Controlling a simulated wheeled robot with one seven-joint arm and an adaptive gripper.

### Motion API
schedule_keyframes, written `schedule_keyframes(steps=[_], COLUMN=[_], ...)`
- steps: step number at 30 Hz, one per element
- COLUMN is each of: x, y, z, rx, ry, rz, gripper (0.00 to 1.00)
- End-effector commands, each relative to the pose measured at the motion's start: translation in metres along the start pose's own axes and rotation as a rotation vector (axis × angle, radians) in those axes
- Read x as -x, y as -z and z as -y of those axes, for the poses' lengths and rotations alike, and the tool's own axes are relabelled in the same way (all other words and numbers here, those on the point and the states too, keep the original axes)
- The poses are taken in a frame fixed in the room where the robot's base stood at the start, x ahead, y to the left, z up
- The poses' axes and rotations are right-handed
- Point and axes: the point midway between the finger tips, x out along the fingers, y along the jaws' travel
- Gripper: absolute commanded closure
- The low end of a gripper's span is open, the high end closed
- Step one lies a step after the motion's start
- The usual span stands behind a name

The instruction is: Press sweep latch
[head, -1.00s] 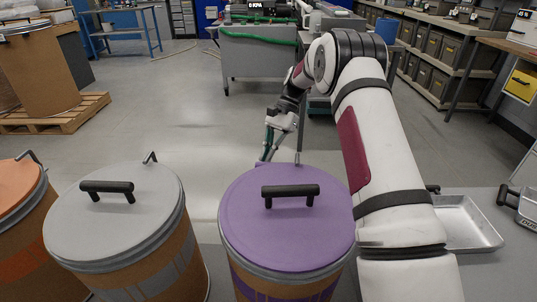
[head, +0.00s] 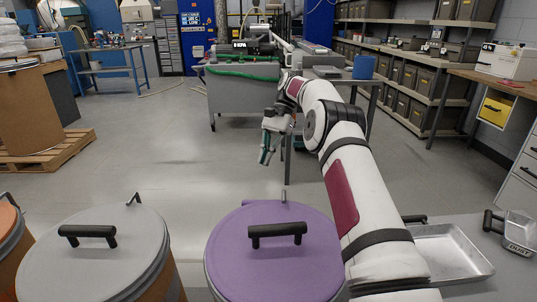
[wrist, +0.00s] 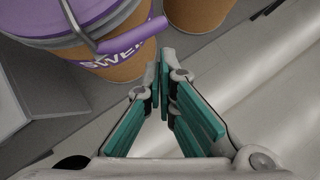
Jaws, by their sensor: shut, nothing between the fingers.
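The purple-lidded drum (head: 275,265) stands at the front centre with a black handle on its lid. In the wrist view its brown side (wrist: 128,62) shows a purple label with partly readable letters. A grey metal latch lever with a purple grip (wrist: 133,36) sticks out from its rim. In the head view only a small grey stub (head: 283,196) of it shows behind the lid. My gripper (head: 264,160) is beyond the drum, apart from it. In the wrist view my gripper's fingers (wrist: 163,82) are shut and empty, below and right of the purple grip, not touching it.
A grey-lidded drum (head: 95,255) and an orange-lidded one (head: 8,225) stand to the left. A metal tray (head: 450,250) lies at the right. A grey machine cart (head: 240,98) stands farther back. The floor between is open.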

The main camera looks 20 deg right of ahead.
Motion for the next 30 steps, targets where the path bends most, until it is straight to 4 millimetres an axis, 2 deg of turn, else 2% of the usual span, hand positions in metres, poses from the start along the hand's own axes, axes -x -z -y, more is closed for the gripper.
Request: schedule_keyframes(steps=[7, 24, 28, 30], x=[0.011, 0.013, 0.016, 0.021], y=[0.002, 0.001, -0.009, -0.023], z=[-0.002, -0.003, -0.001, 0.001], rx=[-0.007, -0.008, 0.009, 0.033], ry=[0.010, 0.010, 0.002, -0.009], rz=[-0.002, -0.003, -0.018, -0.038], gripper=[1.00, 1.00, 1.00, 1.00])
